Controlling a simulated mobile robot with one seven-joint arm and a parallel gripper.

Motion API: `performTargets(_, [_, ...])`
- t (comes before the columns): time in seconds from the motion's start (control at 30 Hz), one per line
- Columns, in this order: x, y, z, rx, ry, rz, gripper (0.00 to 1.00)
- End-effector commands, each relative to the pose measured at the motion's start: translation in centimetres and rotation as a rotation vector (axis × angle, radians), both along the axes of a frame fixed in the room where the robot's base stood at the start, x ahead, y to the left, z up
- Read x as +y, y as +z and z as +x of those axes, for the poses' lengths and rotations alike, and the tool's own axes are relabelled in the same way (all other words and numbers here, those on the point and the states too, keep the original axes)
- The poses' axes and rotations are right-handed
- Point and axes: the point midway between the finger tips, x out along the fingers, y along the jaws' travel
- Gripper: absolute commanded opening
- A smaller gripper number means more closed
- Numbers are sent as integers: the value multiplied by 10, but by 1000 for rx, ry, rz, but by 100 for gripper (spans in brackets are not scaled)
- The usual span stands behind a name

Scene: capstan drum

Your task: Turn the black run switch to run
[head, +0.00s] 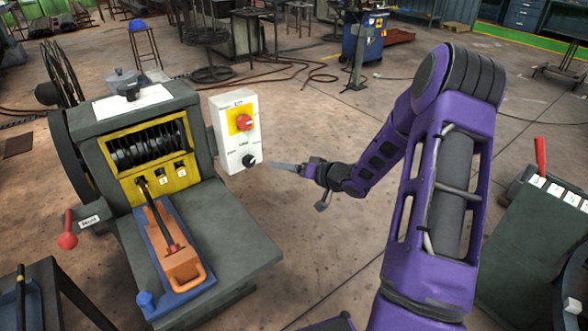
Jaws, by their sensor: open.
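The black run switch (248,160) is a round black knob low on the white control box (228,140). Small dark labels sit around the knob, too small to read, and its exact setting cannot be told. A red knob (244,122) on a yellow plate is above it on the same box. My gripper (272,163) points left at the black switch from its right side. The fingertips look close to the knob; whether they touch it cannot be told. The gripper is open, and nothing shows held in it.
The green-grey capstan machine (210,230) stands left of the box, with a yellow-framed drum opening, an orange slide (170,245) and a red-knobbed brake lever (68,232). A dark console with a red lever (540,157) stands at right. Floor between is open.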

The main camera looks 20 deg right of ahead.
Motion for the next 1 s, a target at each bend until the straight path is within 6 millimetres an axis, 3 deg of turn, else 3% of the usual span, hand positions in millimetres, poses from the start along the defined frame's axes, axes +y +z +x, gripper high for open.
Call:
performTargets(0.23, [-13, 8, -20, 0, 0, 0, 84])
performTargets(0.77, [-13, 8, -20, 0, 6, -11, 84])
performTargets(0.87, [-8, 7, -15, -5, 33, -80, 84])
performTargets(1.0, [2, 10, 4, -29, 114, -295, 84])
